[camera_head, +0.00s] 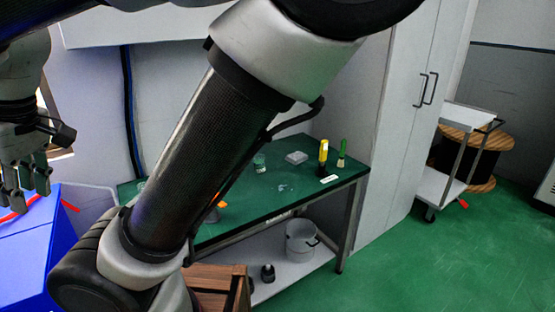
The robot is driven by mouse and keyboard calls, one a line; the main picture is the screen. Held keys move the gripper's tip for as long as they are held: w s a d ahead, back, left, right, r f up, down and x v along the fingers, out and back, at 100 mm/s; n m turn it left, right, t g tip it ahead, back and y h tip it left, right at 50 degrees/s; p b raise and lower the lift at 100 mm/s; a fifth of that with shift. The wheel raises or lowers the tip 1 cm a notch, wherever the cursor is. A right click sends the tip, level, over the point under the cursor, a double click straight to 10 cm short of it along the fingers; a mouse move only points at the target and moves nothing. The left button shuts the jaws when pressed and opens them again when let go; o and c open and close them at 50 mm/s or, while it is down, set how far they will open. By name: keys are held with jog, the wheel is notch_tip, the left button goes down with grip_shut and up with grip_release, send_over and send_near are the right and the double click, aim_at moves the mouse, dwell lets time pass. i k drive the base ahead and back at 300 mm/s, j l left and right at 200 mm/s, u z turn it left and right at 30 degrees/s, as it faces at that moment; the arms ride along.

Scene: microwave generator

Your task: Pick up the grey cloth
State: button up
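A small light grey, flat square thing (297,157) lies on the green tabletop near its back edge; it may be the grey cloth, but it is too small to be sure. My gripper (30,197) is at the far left, pointing down over a blue box, well away from that thing. Its fingers look spread apart, with nothing clearly between them. My arm crosses the middle of the picture and hides the left part of the table.
The green table (335,178) holds a yellow-and-black tool (323,151), a green-handled tool (342,153) and a small jar (259,163). A pot (301,241) stands on its lower shelf. The blue box (40,250) has red strips near its top. The green floor at right is clear before a cart (437,186).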

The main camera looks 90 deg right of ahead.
aim_at(297, 157)
jog(key=k+j+z, duration=0.1)
jog(key=k+z, duration=0.15)
jog(key=z, duration=0.2)
jog(key=k+z, duration=0.2)
jog(key=z, duration=2.1)
jog(key=i+l+u, duration=0.65)
jog(key=i+l, duration=0.05)
